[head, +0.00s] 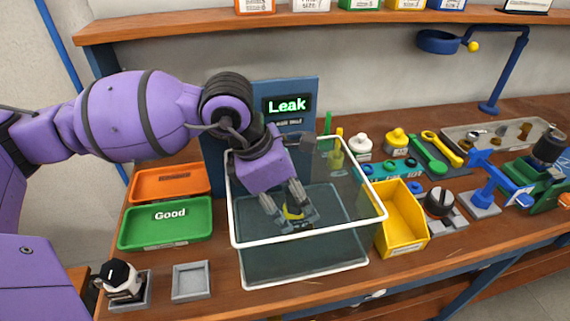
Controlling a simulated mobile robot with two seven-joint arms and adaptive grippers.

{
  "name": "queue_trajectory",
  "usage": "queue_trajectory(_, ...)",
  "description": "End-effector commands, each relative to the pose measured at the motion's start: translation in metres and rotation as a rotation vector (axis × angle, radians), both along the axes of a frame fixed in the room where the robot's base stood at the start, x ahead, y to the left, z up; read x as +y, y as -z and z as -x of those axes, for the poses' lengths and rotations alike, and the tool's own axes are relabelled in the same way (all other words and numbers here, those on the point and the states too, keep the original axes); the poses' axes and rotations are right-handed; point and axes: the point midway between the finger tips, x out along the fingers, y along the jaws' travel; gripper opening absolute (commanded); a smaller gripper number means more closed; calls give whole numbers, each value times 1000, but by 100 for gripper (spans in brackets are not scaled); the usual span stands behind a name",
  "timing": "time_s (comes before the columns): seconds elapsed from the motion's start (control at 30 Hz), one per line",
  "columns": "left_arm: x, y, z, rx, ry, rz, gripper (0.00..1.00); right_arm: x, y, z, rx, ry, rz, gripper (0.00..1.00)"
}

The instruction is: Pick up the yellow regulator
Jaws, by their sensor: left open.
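My left gripper (296,222) reaches down into the clear, white-rimmed tank (303,286). Its fingers are open and point downward. Behind the tank, a blue panel bears a display (287,105) reading "Leak" in green. My right gripper is not in view.
A green tray (168,235) marked "Good" and an orange tray (150,188) lie left of the tank. A yellow bin (405,212) stands close on its right. Wrenches, white and yellow parts and fixtures crowd the bench's right side. A shelf (180,24) runs above.

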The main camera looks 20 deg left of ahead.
Motion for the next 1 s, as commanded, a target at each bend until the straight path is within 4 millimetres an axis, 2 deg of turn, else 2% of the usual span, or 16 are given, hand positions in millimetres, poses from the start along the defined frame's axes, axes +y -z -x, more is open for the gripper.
queue_trajectory(0.17, 0, -1, -1, -2, 1, 1, 56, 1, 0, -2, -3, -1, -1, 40)
queue_trajectory(0.6, 0, -1, -1, -4, 0, 0, 0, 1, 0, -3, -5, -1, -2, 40)
queue_trajectory(0.87, 0, -3, -2, -6, 0, 2, 0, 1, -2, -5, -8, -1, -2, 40)
queue_trajectory(1.0, -1, -12, -2, -9, 0, 2, 0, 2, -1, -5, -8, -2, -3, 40)
